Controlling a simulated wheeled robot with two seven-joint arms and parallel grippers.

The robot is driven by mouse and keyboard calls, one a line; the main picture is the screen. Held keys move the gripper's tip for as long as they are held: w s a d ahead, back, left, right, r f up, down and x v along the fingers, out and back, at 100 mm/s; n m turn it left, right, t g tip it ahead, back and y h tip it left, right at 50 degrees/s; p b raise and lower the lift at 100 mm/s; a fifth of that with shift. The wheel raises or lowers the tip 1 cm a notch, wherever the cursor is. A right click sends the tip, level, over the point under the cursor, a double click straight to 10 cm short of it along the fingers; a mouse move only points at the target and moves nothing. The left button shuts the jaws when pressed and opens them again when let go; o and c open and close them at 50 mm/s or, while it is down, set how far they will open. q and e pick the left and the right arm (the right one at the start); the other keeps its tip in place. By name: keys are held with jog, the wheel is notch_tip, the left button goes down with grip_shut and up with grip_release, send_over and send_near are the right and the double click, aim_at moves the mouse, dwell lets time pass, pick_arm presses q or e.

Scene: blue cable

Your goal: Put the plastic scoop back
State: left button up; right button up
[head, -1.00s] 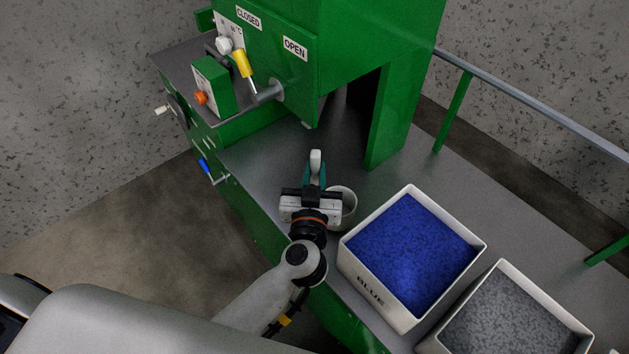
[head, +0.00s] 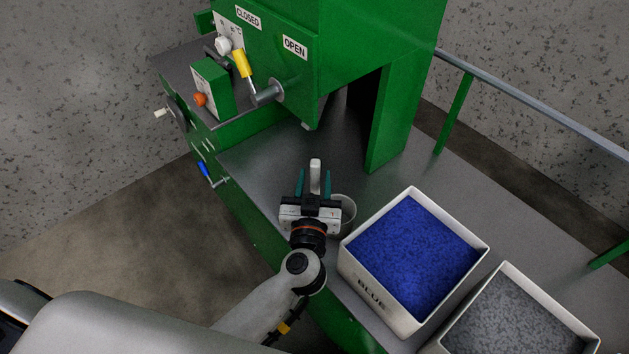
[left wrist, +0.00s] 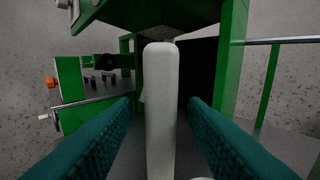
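The plastic scoop shows as a white upright handle (head: 315,175) over the grey bench; it is also large in the middle of the left wrist view (left wrist: 161,110). My left gripper (head: 314,180) is open, with its two teal fingers on either side of the handle. In the left wrist view there is a gap between the handle and each finger. The lower part of the scoop is hidden. A round whitish cup shape (head: 349,212) shows just right of the gripper, partly behind it; I cannot tell whether it joins the handle. My right gripper is not in view.
A white bin of blue granules (head: 377,305), labelled BLUE, stands right of the gripper. A bin of grey granules (head: 550,295) is at the lower right. The green machine (head: 390,130) rises behind. Bare bench (head: 260,150) lies left of and behind the gripper.

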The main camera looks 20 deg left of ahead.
pick_arm(q)
jog(key=s+d, duration=0.2)
jog(key=s, duration=0.9)
jog(key=shift+s+d, duration=0.15)
jog(key=shift+s, duration=0.2)
jog(key=shift+r, duration=0.1)
